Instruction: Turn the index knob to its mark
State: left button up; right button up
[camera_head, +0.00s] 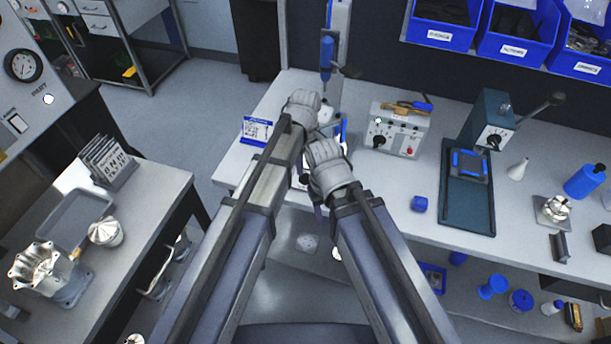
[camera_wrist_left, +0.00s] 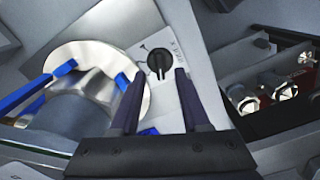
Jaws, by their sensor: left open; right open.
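The index knob (camera_wrist_left: 158,66) is a small black knob on a pale panel (camera_wrist_left: 195,75) in the left wrist view. Printed lettering and a thin dark line lie beside it on the panel. My left gripper (camera_wrist_left: 160,78) is open, with one dark finger on each side of the knob's lower part. I cannot tell whether the fingers touch it. In the head view my left gripper (camera_head: 312,112) is the higher one, and my right gripper (camera_head: 325,157) is just below it. Both hide most of the knob's fixture there. The right gripper is open, its fingers mostly hidden.
A round metal part (camera_wrist_left: 100,85) with blue jaws sits close left of the fingers. A grey control box (camera_head: 397,130) and a dark green press (camera_head: 467,185) stand to the right on the bench. A blue-and-white card (camera_head: 257,130) stands at left.

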aim_at(305, 173)
pick_arm(q)
notch_tip(305, 173, down, 4)
jog(key=shift+r+b, duration=0.2)
jog(key=shift+b, duration=1.05)
pick_arm(e)
notch_tip(305, 173, down, 4)
jog(key=shift+r, duration=0.25)
pick_arm(q)
grip_shut()
